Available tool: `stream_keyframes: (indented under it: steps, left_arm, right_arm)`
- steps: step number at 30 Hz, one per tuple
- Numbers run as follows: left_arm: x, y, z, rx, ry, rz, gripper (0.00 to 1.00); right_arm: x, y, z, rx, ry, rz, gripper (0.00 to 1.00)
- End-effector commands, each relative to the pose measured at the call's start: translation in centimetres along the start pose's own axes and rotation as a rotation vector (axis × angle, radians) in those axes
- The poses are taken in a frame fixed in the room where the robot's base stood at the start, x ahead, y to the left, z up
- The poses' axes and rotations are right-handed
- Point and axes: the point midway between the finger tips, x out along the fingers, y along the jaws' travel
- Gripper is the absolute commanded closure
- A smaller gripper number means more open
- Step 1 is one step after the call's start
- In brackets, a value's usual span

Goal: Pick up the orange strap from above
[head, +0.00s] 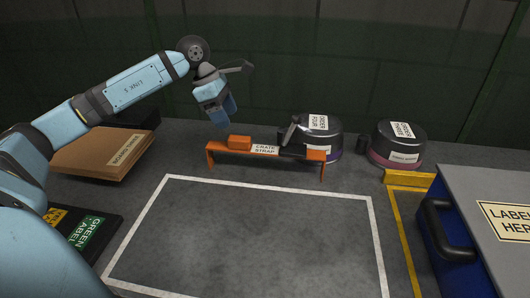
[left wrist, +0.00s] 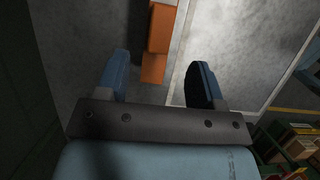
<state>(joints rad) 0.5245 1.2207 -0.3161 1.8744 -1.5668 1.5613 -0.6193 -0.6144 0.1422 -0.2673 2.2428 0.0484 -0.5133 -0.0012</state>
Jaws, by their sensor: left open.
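The orange strap (head: 222,148) stands on the floor like a low bridge with bent-down ends. It carries a white "CRATE STRAP" label, a raised orange block near its left end and a dark section right of the label. My left gripper (head: 226,120) points down above the left part of the strap, apart from it. In the left wrist view the strap (left wrist: 160,32) runs up and out of the frame, and its near end lies between the open, empty fingers (left wrist: 160,78) as seen from above. My right gripper is out of view.
Two dark round pots with labels, one (head: 322,125) close behind the strap's right end and one (head: 398,142) farther right. A blue case (head: 465,215) with a grey lid is at right. A brown box (head: 100,155) is at left. The white-outlined floor area (head: 250,230) is clear.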

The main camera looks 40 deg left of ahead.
Motion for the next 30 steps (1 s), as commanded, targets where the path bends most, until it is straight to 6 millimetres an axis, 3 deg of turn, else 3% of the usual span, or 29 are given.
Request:
stream_keyframes:
  steps: [3, 11, 19, 27, 30]
  left_arm:
    - [1.9, 0.0, 0.0, 0.000, -0.001, -0.002, 0.38]
    - [3.5, -0.1, 0.0, 0.000, -0.002, -0.003, 0.38]
    - [7.4, -0.2, -0.2, -0.001, -0.002, -0.004, 0.38]
    - [7.9, -0.2, -0.1, -0.001, -0.001, -0.001, 0.38]
    - [7.9, -0.2, -0.1, -0.001, -0.002, -0.001, 0.59]
  right_arm:
    - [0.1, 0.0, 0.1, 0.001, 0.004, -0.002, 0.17]
    - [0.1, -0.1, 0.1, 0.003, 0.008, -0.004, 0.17]
    - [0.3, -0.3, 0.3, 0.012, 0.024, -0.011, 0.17]
    - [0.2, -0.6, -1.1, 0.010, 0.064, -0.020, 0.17]
    - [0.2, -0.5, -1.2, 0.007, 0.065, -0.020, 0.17]
